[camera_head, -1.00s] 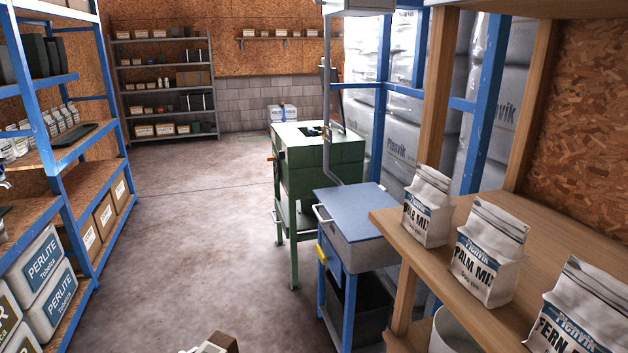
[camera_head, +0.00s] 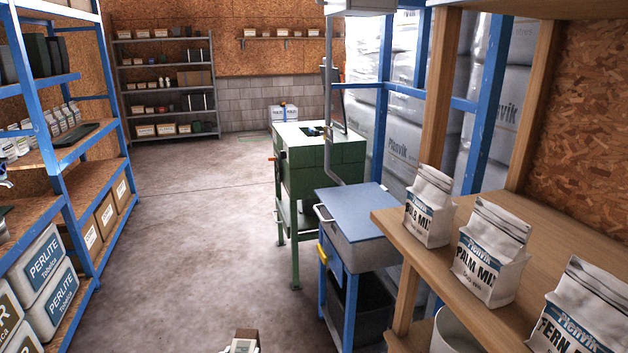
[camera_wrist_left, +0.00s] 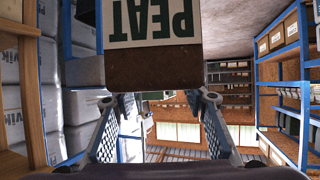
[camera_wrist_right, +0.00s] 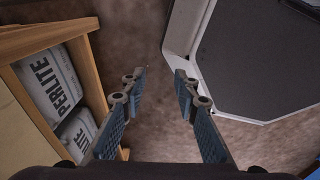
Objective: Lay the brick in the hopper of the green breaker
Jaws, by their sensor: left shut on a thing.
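The brown peat brick (camera_wrist_left: 150,68) with a white PEAT label is in my left gripper (camera_wrist_left: 155,98), whose two fingers are shut on it in the left wrist view. In the head view the brick (camera_head: 245,335) just shows at the bottom edge, over the floor and apart from the breaker. The green breaker (camera_head: 322,168) stands ahead, right of centre, with a dark hopper opening (camera_head: 314,130) on top; the inside is hidden. My right gripper (camera_wrist_right: 160,78) is open and empty above the floor; it is outside the head view.
A blue-topped bench (camera_head: 358,212) stands in front of the breaker on the right. A wooden shelf (camera_head: 420,245) with soil bags is nearer right. A blue rack (camera_head: 72,190) with perlite packs lines the left. The concrete floor (camera_head: 195,225) between is clear.

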